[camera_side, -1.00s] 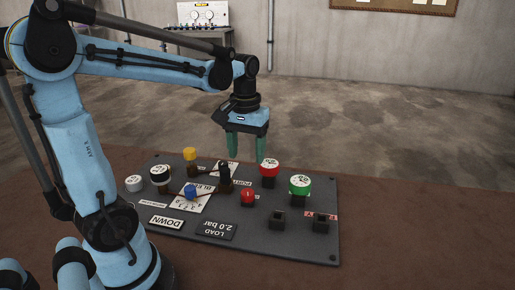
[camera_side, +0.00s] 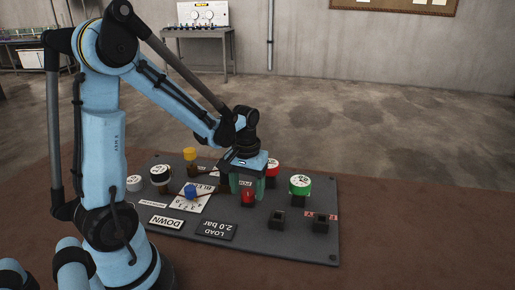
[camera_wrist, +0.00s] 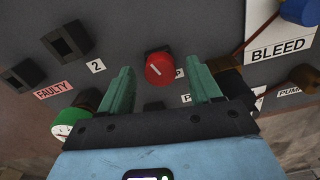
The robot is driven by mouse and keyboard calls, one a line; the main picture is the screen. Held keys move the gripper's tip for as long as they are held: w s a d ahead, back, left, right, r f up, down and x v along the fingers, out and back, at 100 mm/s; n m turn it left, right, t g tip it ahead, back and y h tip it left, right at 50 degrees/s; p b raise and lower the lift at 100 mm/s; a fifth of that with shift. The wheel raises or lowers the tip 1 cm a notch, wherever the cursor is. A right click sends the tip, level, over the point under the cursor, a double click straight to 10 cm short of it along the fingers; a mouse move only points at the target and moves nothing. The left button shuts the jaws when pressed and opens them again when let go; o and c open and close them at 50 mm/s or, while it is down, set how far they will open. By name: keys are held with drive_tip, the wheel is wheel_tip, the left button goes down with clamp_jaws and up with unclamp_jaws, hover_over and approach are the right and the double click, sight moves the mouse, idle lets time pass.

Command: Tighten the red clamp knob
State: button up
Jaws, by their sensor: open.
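In the wrist view the red knob (camera_wrist: 160,69) lies between my two fingertips, with a gap on each side.

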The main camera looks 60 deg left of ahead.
sight(247, 192)
drive_tip(key=shift+f, duration=0.45)
drive_tip(key=c, duration=1)
drive_tip(key=shift+m, duration=2)
drive_tip(key=shift+c, duration=0.2)
drive_tip(key=o, duration=1)
drive_tip(key=shift+o, duration=0.2)
wheel_tip(247, 192, up, 12)
drive_tip(key=shift+r, duration=0.1)
